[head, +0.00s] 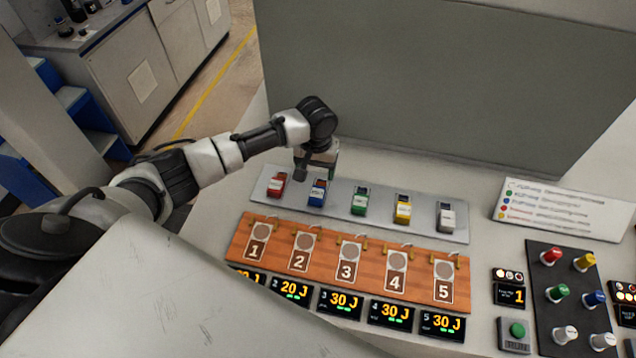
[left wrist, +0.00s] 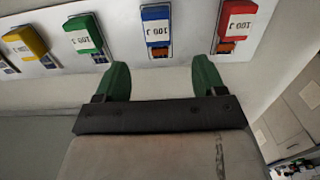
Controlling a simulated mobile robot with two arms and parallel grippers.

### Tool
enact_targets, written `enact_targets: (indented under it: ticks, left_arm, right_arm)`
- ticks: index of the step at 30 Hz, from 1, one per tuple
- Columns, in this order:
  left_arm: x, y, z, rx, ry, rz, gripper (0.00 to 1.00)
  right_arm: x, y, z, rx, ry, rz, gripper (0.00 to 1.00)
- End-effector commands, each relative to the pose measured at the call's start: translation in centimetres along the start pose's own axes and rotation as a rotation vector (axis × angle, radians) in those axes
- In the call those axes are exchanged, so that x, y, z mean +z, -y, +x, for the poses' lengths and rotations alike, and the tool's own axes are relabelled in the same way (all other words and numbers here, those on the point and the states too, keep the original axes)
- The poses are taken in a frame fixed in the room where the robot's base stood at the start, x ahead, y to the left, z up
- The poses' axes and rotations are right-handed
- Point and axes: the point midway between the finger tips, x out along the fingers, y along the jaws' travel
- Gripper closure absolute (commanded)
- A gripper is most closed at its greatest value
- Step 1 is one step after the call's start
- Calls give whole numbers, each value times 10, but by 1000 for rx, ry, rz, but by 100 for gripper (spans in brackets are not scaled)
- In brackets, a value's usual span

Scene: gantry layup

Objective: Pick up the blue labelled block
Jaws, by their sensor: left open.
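The blue labelled block (head: 317,193) stands on a grey tray (head: 430,226), second from the left in the row. In the left wrist view the blue block (left wrist: 156,27) shows a white "100 J" label and lies ahead of the fingers, roughly centred between them. My left gripper (head: 316,170) is open and empty, just behind and above the blue block in the head view. Its two green fingertips show in the left wrist view (left wrist: 160,75), apart from the block. My right gripper is in neither view.
Red (head: 276,184), green (head: 360,201), yellow (head: 403,209) and white (head: 446,217) blocks share the tray. An orange-brown board (head: 275,256) with numbered places lies in front, then several displays. A grey panel (head: 440,80) rises behind. Knobs and a legend card (head: 562,209) are at right.

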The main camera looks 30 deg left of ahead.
Motion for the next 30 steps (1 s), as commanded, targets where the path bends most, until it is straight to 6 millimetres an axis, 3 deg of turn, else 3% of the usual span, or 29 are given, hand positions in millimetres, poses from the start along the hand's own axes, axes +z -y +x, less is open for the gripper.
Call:
enact_targets:
  ticks: [6, 10, 17, 22, 30]
  left_arm:
    - [0, 0, 38, -2, 2, 0, 30]
    - [0, 0, 47, -1, 0, 1, 30]
    - [-1, -1, 58, -1, 0, 2, 30]
    - [-3, -1, 75, -2, -1, 1, 30]
    - [-4, -2, 100, -2, 0, 2, 30]
  right_arm:
    - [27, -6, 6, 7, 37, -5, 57]
    - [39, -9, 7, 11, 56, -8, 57]
    - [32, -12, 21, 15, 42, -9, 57]
    - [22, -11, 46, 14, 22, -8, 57]
    - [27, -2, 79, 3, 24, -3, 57]
